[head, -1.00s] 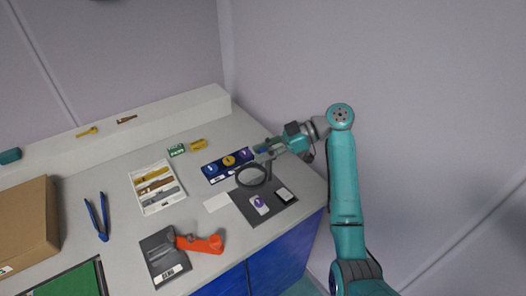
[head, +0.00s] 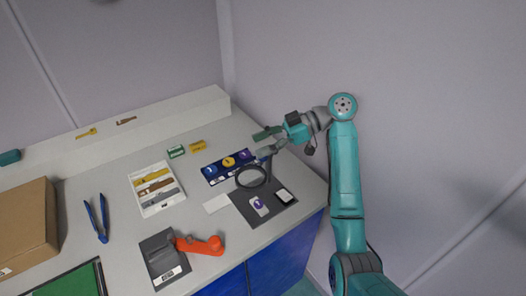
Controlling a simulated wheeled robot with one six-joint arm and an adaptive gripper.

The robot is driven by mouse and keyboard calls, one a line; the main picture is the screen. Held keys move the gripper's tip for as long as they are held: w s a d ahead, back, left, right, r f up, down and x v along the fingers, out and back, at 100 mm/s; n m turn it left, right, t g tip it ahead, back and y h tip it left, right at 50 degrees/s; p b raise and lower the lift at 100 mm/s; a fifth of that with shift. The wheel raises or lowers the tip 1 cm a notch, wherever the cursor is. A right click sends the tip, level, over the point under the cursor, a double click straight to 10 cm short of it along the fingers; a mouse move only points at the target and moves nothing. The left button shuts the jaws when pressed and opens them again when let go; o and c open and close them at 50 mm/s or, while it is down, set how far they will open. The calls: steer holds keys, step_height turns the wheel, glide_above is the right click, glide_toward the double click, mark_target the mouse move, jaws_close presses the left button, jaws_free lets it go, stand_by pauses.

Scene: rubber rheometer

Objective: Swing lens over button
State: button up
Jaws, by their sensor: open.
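The lens (head: 238,183) is a dark round ring on a jointed stand. It appears over the bench between the dark blue panel and the dark grey mat. The blue panel (head: 218,179) carries a row of round coloured buttons, with a yellow button (head: 229,162) in the middle. A small white piece with a purple round mark (head: 259,205) lies on the mat, below the lens in the picture. I cannot tell which one the task means.
The grey mat (head: 268,218) also holds a black-framed white piece (head: 284,196). A white card (head: 216,203) lies beside it. A tray of tools (head: 146,209), an orange tool (head: 205,246), blue pliers (head: 98,219) and a box (head: 25,230) stand left. The wall is close behind my arm.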

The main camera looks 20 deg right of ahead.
step_height(320, 180, up, 6)
steer(key=shift+r, duration=0.2)
